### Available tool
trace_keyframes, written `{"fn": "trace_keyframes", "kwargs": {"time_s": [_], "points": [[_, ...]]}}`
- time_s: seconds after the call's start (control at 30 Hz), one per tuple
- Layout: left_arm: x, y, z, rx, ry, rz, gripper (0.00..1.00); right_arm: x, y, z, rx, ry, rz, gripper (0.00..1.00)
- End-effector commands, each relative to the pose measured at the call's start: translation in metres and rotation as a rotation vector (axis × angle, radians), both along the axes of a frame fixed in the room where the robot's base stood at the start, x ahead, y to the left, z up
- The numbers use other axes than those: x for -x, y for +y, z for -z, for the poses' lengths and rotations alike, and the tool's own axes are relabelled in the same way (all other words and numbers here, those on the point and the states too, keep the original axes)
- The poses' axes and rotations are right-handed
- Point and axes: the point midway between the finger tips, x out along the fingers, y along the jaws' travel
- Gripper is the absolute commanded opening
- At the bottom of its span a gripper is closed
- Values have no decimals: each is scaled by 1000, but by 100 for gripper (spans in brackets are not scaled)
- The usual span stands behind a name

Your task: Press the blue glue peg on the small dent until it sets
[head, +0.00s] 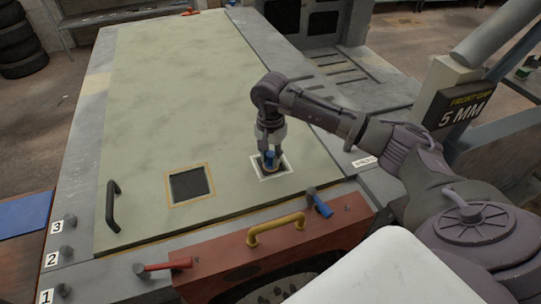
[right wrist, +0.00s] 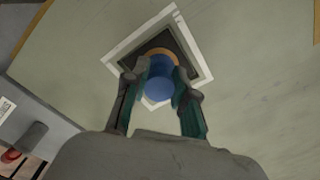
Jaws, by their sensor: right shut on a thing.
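The blue glue peg (head: 269,156) stands upright inside a white square outline (head: 286,170) on the pale green panel (head: 205,85). My right gripper (head: 269,148) is above the panel and shut on the peg. In the right wrist view the blue peg (right wrist: 159,84) sits between the two fingers of the gripper (right wrist: 163,85). Its lower end is over a dark patch with a tan ring (right wrist: 157,52) inside the white outline. The small dent itself cannot be made out; the peg and fingers cover that spot. My left gripper is not in view.
A dark square with a tan border (head: 190,186) lies left of the peg. A black handle (head: 112,206) is at the panel's left edge. A red-brown front piece carries a yellow handle (head: 276,228), a blue-handled tool (head: 321,206) and a red-handled tool (head: 163,266). A "5 MM" sign (head: 466,110) stands right.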

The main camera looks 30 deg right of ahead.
Motion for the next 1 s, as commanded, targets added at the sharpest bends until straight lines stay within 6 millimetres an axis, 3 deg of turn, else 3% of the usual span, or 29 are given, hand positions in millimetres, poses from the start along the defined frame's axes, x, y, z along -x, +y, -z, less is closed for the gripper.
{"fn": "trace_keyframes", "kwargs": {"time_s": [0.4,0.43,0.6,1.0], "points": [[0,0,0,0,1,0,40,0,0,0,0,0,0,3],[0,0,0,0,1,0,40,0,0,0,0,0,0,30],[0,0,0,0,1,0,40,0,0,0,0,0,0,56],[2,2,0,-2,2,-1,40,-1,0,-9,0,-3,0,56]]}}
